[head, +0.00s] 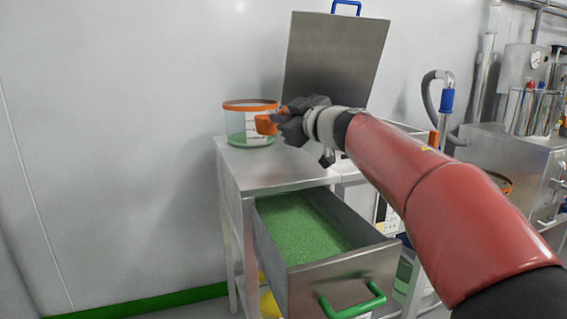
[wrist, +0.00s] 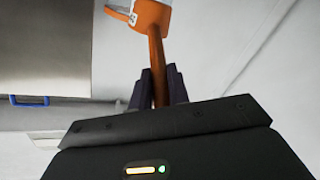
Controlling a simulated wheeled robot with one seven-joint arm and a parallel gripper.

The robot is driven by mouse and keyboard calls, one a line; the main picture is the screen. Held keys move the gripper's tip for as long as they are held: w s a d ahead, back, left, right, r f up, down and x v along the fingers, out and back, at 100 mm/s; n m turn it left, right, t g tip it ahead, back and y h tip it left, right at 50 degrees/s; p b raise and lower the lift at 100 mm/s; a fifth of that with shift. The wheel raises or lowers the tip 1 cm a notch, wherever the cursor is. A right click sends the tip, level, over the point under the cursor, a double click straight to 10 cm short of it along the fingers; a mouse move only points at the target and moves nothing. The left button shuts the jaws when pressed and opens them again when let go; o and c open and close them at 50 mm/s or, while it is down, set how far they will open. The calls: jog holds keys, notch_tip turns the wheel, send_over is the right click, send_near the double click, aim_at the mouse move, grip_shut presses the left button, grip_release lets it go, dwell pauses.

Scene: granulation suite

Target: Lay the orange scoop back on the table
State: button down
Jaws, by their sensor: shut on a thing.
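The orange scoop (head: 266,124) is held by its handle in my gripper (head: 287,120). In the wrist view the scoop (wrist: 155,35) points away from my gripper (wrist: 160,86), its handle between the two dark fingers and its bowl partly cut off by the top edge. In the head view the scoop appears in front of the clear tub with the orange rim, above the metal table (head: 275,172). I cannot tell the exact height of the scoop over the table top. The gripper hides part of the handle.
The clear orange-rimmed tub (head: 236,122) with green contents stands on the table. A drawer (head: 345,283) full of green granules is pulled out below. A raised metal lid (head: 335,55) stands behind. Steel equipment (head: 510,150) is at the right. The table's front left is clear.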

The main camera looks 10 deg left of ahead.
jog(key=shift+f+b, duration=1.7)
jog(key=shift+f, duration=1.45)
jog(key=shift+f, duration=0.15)
jog(key=c, duration=1.3)
grip_release()
jog(key=shift+c, duration=0.2)
jog(key=shift+r, duration=0.2)
jog(key=shift+s+d, duration=0.25)
jog(key=shift+d, duration=0.05)
jog(key=v, duration=1.1)
jog(key=shift+p, duration=0.3)
